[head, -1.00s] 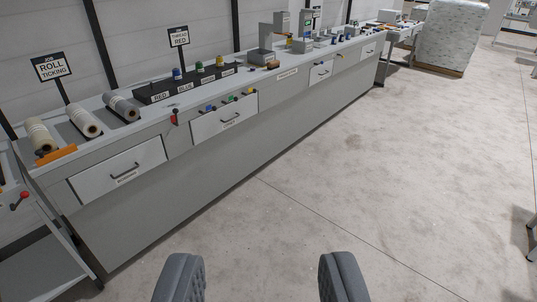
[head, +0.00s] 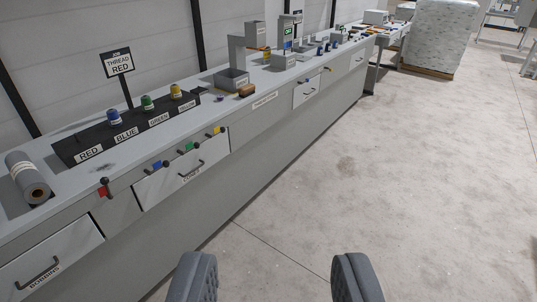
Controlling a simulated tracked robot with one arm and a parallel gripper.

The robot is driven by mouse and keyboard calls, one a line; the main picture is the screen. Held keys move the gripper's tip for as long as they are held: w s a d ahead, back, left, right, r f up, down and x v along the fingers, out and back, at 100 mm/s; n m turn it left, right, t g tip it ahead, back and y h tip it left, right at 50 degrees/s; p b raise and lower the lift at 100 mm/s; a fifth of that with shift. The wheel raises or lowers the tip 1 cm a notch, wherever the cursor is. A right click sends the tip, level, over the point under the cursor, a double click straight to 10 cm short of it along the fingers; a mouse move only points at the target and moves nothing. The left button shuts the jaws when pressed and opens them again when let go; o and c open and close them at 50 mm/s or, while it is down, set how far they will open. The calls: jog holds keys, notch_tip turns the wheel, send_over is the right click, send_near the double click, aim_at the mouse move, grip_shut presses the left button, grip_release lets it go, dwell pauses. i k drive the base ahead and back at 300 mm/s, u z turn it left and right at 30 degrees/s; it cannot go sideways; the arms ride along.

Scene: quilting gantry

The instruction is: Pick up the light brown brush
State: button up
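My gripper (head: 274,277) shows as two dark grey padded fingers at the bottom of the head view. The fingers are wide apart with only floor between them. The gripper is empty, out in front of the counter and well short of the brush.
A grey roll (head: 27,178) lies at the left. Small levers (head: 104,187) stick out from the counter front. The concrete floor (head: 400,170) to the right is clear.

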aim_at(247, 90)
jog(key=u, duration=0.05)
jog(key=i, duration=3.15)
jog(key=u, duration=0.15)
jog(key=i, duration=1.2)
jog(key=u, duration=0.15)
